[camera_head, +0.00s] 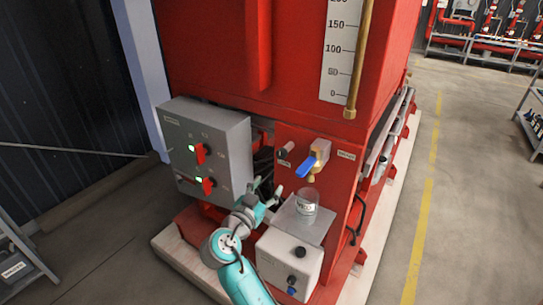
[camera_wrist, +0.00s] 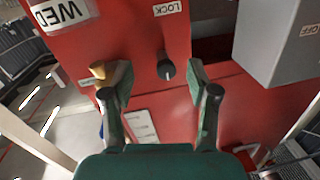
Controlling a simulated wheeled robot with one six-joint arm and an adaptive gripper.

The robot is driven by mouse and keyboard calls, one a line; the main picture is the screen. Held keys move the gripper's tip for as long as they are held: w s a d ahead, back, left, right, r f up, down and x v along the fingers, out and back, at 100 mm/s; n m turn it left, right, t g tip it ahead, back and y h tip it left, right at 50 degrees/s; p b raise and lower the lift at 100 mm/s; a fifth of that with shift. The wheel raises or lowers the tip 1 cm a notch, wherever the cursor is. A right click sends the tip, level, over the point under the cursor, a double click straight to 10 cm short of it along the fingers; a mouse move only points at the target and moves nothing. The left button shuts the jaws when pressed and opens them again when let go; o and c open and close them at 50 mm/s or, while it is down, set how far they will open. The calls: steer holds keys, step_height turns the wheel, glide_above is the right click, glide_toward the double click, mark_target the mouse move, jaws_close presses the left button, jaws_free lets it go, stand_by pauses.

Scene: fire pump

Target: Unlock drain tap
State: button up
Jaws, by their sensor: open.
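The drain tap (camera_head: 319,152) is brass with a blue lever handle (camera_head: 306,166) and sits on the red panel in the head view. Left of it is a dark lock knob (camera_head: 284,152); in the wrist view this knob (camera_wrist: 166,69) shows by an upside-down LOCK label (camera_wrist: 167,8). My gripper (camera_head: 267,187) is open and empty, below and left of the knob in the head view. In the wrist view the knob lies between the fingertips of my gripper (camera_wrist: 158,76), seemingly ahead of them without contact. The brass tap (camera_wrist: 98,71) is partly hidden behind the left finger.
A grey control box (camera_head: 215,150) with red switches stands left of the panel. A glass jar (camera_head: 306,202) sits on a ledge below the tap. A white box (camera_head: 288,262) with knobs is in front. Open floor (camera_head: 450,190) lies to the right.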

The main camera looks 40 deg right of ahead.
mark_target(280, 156)
step_height(280, 156, up, 5)
steer(key=w+m+g+h, duration=0.1)
steer(key=m+g, duration=0.1)
steer(key=m, duration=0.1)
steer(key=x, duration=1)
steer(key=shift+w+r, duration=0.2)
steer(key=shift+w, duration=0.05)
jaws_close()
